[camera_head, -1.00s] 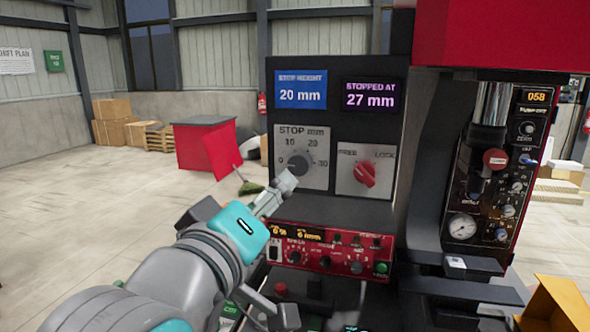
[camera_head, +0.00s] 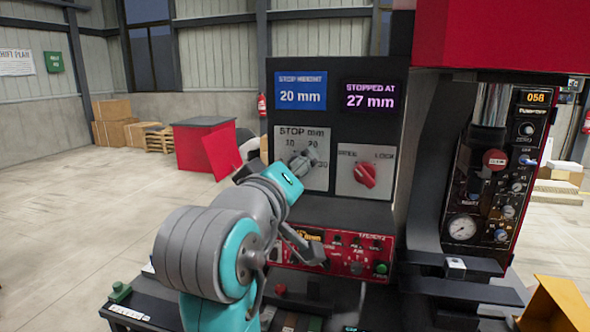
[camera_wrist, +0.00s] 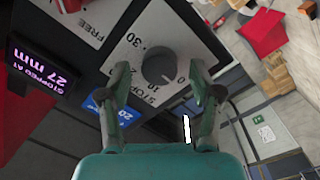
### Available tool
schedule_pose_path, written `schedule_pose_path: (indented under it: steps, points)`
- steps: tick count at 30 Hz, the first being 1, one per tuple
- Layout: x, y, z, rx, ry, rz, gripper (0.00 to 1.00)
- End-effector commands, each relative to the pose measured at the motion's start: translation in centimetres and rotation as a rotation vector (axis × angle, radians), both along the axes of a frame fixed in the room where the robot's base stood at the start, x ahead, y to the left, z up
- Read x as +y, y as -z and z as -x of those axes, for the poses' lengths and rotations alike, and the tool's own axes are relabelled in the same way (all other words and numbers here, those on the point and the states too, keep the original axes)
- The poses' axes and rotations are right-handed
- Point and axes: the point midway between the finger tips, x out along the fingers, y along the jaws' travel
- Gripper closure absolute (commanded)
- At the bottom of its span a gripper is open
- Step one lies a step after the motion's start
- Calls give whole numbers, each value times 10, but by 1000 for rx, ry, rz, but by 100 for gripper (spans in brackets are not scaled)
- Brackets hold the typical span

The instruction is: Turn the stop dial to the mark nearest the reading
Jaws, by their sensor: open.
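The stop dial (camera_wrist: 159,68) is a dark grey round knob on a pale plate marked 0, 10, 20 and 30; its pointer is unclear. It is largely covered in the head view. My gripper (camera_wrist: 160,76) is open, its fingers on either side of the dial in the wrist view, apart from the knob there. In the head view my gripper (camera_head: 298,165) is in front of the dial and hides the 0. A purple display (camera_head: 370,96) reads STOPPED AT 27 mm. A blue display (camera_head: 300,91) reads STOP HEIGHT 20 mm.
A red FREE/LOCK knob (camera_head: 366,173) sits on a plate just right of the dial. A red control panel (camera_head: 345,256) with small knobs projects below. A gauge panel (camera_head: 495,175) stands at the right. Open floor lies to the left.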

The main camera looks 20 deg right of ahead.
Motion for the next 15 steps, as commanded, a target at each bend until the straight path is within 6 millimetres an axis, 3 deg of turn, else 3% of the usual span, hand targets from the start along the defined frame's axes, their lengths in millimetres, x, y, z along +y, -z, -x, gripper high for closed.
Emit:
schedule_pose_path:
  steps: [10, 11, 15]
  points:
    - [-3, 0, -3, 1, -1, 0, 36]
    - [-3, 0, -3, 1, -1, 0, 38]
    - [-3, 0, -3, 1, -1, 0, 73]
